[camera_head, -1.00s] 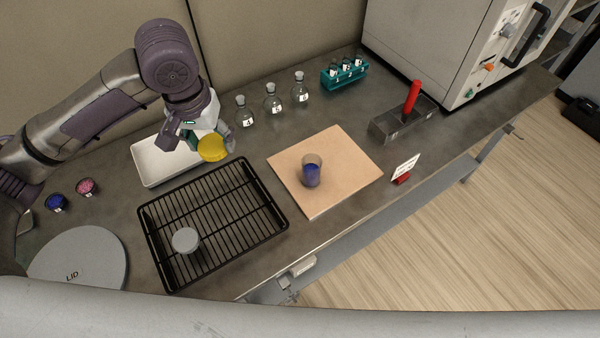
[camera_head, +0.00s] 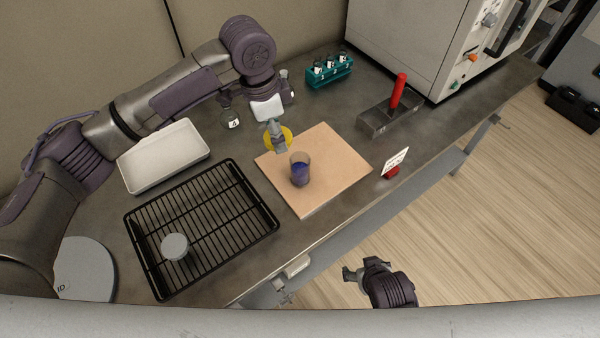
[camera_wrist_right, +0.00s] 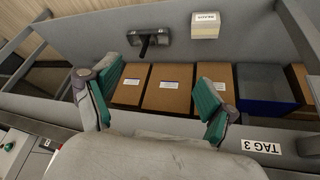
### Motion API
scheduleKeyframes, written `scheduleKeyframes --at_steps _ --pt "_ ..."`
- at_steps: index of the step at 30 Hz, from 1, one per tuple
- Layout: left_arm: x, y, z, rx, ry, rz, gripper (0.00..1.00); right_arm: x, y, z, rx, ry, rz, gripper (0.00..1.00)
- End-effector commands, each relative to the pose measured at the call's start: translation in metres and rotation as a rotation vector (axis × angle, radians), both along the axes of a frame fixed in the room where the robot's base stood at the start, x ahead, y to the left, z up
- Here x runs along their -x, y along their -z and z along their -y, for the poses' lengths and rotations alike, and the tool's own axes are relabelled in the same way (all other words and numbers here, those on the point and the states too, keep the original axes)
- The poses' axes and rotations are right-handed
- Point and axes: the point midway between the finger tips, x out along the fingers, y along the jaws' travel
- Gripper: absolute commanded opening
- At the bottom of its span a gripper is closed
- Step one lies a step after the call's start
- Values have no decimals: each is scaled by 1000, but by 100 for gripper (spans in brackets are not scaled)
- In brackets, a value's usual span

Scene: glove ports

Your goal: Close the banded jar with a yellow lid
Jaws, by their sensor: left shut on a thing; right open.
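The banded jar (camera_head: 300,171) is a clear cup with blue contents. It stands upright and uncovered on a tan board (camera_head: 335,158). My left gripper (camera_head: 276,135) is shut on the yellow lid (camera_head: 285,141) and holds it above the board's back left edge, up and left of the jar. Lid and jar are apart. The gripper hides part of the lid. My right gripper (camera_head: 362,272) is off the table's front edge in the head view; in the right wrist view its green-padded fingers (camera_wrist_right: 155,100) are apart and empty.
A black rack (camera_head: 215,245) with a grey lid (camera_head: 174,246) on it lies left of the board. A white tray (camera_head: 165,156), a teal vial holder (camera_head: 330,72), a metal box with a red handle (camera_head: 388,118) and a sign (camera_head: 394,162) stand around. Boxes (camera_wrist_right: 168,88) fill a shelf below.

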Motion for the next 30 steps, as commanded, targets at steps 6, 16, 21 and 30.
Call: scheduleKeyframes --at_steps 6,16,21,30 --pt "-8 8 28 0 242 -1 47 -20 -77 -6 -20 38 120 84" --pt "-13 13 46 0 425 1 47 -77 -149 -67 -106 24 506 84" --pt "-13 13 47 0 431 1 47 -93 -168 -107 -165 -38 658 84" --pt "-13 13 47 0 431 1 47 -98 -181 -137 -213 -90 755 84"
